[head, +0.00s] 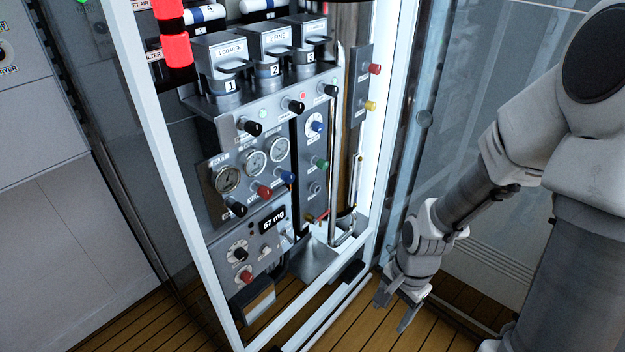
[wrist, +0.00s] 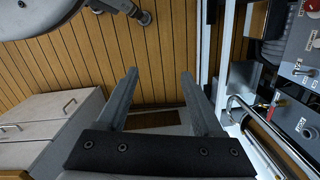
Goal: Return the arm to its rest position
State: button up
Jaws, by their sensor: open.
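My gripper (head: 396,308) hangs at the lower right in the head view, in front of the glass wall and to the right of the panel's white frame. Its fingers point down toward the plank floor. In the wrist view my gripper (wrist: 160,98) shows two grey fingers spread apart with nothing between them. My arm (head: 475,195) comes in from the right, bent at the elbow. The gripper is apart from the fill panel (head: 270,115).
The fill panel carries gauges (head: 254,163), coloured knobs and numbered canisters (head: 222,70) inside a white frame (head: 190,230). A grey drawer cabinet (wrist: 50,115) shows at left in the wrist view. Open plank floor (head: 385,335) lies below the gripper. A glass wall (head: 500,80) stands behind the arm.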

notch_tip(320, 180, up, 20)
jog(key=w+n+t+h, duration=0.2)
jog(key=n+t, duration=0.2)
jog(key=n, duration=0.3)
jog(key=s+a+r+n+t+y, duration=0.1)
jog(key=s+r+n, duration=0.2)
jog(key=s+r, duration=0.4)
jog(key=shift+s+a+t+p, duration=0.2)
jog(key=shift+a+t+p, duration=0.1)
jog(key=shift+t, duration=0.1)
jog(key=shift+r, duration=0.1)
jog(key=shift+c, duration=0.2)
